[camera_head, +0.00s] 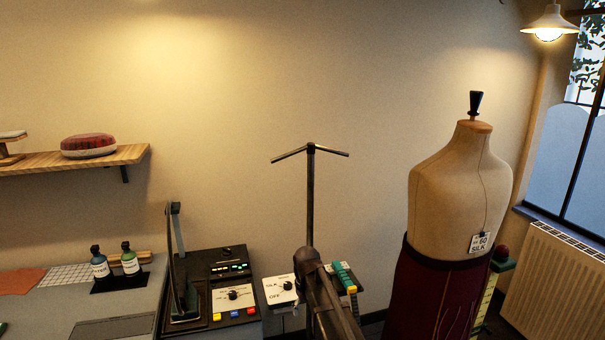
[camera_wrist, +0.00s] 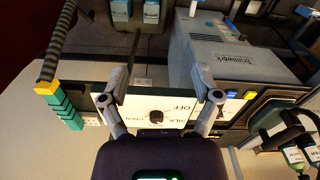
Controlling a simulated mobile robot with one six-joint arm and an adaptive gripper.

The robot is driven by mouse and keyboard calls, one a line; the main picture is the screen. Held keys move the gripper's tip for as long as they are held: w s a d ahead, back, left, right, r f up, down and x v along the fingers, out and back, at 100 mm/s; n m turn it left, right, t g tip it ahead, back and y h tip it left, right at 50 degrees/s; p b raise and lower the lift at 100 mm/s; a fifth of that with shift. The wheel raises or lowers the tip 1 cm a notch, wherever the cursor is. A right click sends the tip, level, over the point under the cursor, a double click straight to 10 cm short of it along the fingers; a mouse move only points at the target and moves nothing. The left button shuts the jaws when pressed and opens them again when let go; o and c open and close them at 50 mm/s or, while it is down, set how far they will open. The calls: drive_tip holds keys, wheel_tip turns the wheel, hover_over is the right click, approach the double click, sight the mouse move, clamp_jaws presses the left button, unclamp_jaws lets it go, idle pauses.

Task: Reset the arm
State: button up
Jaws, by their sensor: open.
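My gripper (camera_wrist: 158,80) is open and empty in the wrist view, its two fingers spread apart over a white dial panel. This panel (camera_wrist: 178,118) has a black knob and lettering with SILK, LINEN and OFF; it also shows in the head view (camera_head: 271,291). In the head view a dark jointed shape, perhaps part of my arm, stands beside the panel; I cannot make out my fingertips there.
A teal ribbed handle (camera_wrist: 66,110) with a yellow band and striped hose lies left of my fingers. A grey box (camera_wrist: 235,65) stands right. The head view shows a control console (camera_head: 229,267), bottles (camera_head: 130,262), a dress form (camera_head: 457,190) and a thin T-topped stand (camera_head: 311,200).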

drive_tip(key=s+d+f+m+b, duration=0.2)
drive_tip(key=s+d+f+b, duration=0.1)
drive_tip(key=s+d, duration=0.5)
drive_tip(key=s+d+f+m+b, duration=0.2)
drive_tip(key=s+d+f+b, duration=0.2)
drive_tip(key=s+d, duration=0.4)
drive_tip(key=s, duration=0.4)
drive_tip(key=shift+s+f+m, duration=0.25)
drive_tip(key=shift+f+m, duration=0.05)
drive_tip(key=shift+m, duration=0.1)
drive_tip(key=shift+a, duration=0.1)
idle(1.8)
idle(1.0)
